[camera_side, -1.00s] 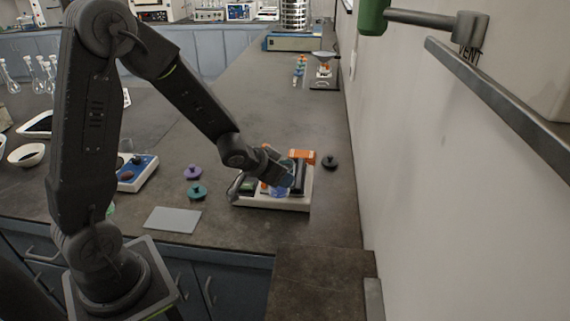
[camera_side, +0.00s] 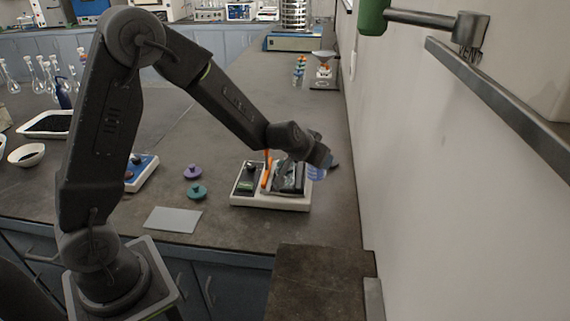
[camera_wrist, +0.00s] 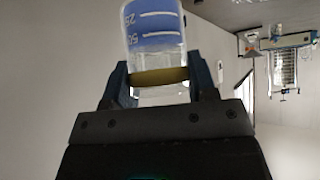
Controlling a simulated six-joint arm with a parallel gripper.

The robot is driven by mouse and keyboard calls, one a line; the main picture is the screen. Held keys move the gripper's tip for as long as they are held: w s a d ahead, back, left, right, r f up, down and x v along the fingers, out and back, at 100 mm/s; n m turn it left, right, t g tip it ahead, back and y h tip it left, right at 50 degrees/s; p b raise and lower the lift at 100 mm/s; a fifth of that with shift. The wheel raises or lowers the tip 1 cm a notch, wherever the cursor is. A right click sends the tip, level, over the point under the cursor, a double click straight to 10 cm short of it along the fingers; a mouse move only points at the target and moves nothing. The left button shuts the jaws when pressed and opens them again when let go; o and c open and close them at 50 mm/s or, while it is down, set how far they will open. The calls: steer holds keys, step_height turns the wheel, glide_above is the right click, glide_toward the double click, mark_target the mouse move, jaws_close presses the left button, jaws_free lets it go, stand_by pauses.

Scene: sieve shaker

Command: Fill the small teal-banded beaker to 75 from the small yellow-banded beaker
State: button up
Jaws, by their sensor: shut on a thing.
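My gripper (camera_wrist: 162,88) is shut on a clear beaker (camera_wrist: 155,30) with a yellow band (camera_wrist: 160,77), held between its two jaws in the wrist view. In the side view the gripper (camera_side: 318,160) holds the beaker (camera_side: 316,173) at the right edge of a white-based device, partly hidden by the gripper. I cannot make out a teal-banded beaker in either view.
The white-based device (camera_side: 243,200) has dark parts and an orange piece (camera_side: 267,169) on top. Left of it lie a purple knobbed piece (camera_side: 192,172), a teal knobbed piece (camera_side: 197,191) and a grey plate (camera_side: 173,219). The wall is close on the right.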

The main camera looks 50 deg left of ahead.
steer(key=w+a+r+n+g+y, duration=0.2)
steer(key=w+a+n+y, duration=0.3)
steer(key=w, duration=0.3)
step_height(320, 180, down, 7)
steer(key=s+n+g+y, duration=0.1)
steer(key=s+n+g, duration=0.1)
steer(key=n+g, duration=0.2)
steer(key=n, duration=0.3)
steer(key=shift+f+g+y, duration=0.15)
steer(key=shift+g+y, duration=0.15)
steer(key=s+a+r+n+t+h, duration=0.2)
steer(key=s+r+n+t, duration=0.1)
steer(key=s+r+t, duration=0.2)
steer(key=shift+s+a+r, duration=0.25)
steer(key=shift+s+r, duration=0.15)
steer(key=shift+r, duration=0.25)
